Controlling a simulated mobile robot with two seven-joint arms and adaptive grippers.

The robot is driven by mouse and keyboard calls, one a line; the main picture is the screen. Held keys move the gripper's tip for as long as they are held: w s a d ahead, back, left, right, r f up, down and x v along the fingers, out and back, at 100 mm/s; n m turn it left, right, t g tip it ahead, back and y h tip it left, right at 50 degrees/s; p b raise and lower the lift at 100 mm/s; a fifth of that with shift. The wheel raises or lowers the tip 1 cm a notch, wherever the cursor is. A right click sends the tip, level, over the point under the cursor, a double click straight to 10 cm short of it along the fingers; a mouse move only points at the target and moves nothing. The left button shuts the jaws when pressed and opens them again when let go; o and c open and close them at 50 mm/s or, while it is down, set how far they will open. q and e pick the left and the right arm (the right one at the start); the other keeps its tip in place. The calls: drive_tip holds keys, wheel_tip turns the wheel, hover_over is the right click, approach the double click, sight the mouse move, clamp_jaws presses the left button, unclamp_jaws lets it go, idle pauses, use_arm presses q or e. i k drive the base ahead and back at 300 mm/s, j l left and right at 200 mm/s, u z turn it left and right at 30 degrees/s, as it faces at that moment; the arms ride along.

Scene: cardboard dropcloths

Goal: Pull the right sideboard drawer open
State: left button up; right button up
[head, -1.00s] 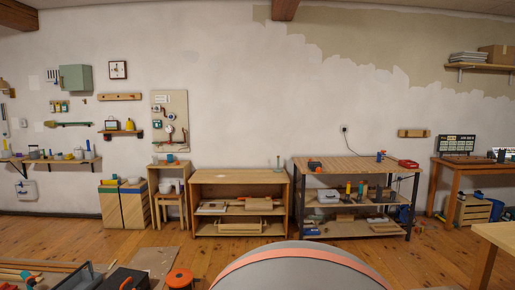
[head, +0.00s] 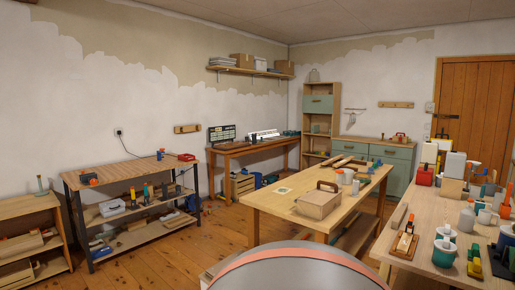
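A grey-green sideboard (head: 407,173) with a wooden top stands against the far wall, left of the wooden door. Its right drawer (head: 391,153) is in the upper right of the front and looks shut. Its left drawer (head: 355,148) is beside it and also looks shut. The lower front of the sideboard is partly hidden behind the wooden table and the things on it. Neither of my grippers is in view.
A wooden table (head: 265,205) with a wooden box (head: 318,202) stands between me and the sideboard. A cluttered table (head: 440,275) is at the right. A shelf workbench (head: 125,172) stands left. Open floor (head: 175,262) lies between the workbench and the middle table.

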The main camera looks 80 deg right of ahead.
sight(396, 152)
drive_tip(key=z, duration=3.65)
drive_tip(key=i+l+z, duration=0.1)
drive_tip(key=l+z, duration=0.15)
drive_tip(key=l, duration=0.15)
drive_tip(key=i+l+z, duration=0.25)
drive_tip(key=l, duration=0.15)
drive_tip(key=l+z, duration=0.35)
drive_tip(key=i+l+z, duration=0.15)
drive_tip(key=z, duration=0.25)
drive_tip(key=i+l+z, duration=0.15)
drive_tip(key=z, duration=0.2)
drive_tip(key=i+l+z, duration=0.65)
drive_tip(key=i+z, duration=0.2)
drive_tip(key=z, duration=0.15)
drive_tip(key=i+u, duration=0.6)
drive_tip(key=u, duration=0.2)
drive_tip(key=i+l+u, duration=0.15)
drive_tip(key=i+u, duration=0.25)
drive_tip(key=i+j+u, duration=0.2)
drive_tip(key=i+u, duration=0.75)
drive_tip(key=i+l, duration=0.05)
drive_tip(key=i, duration=0.05)
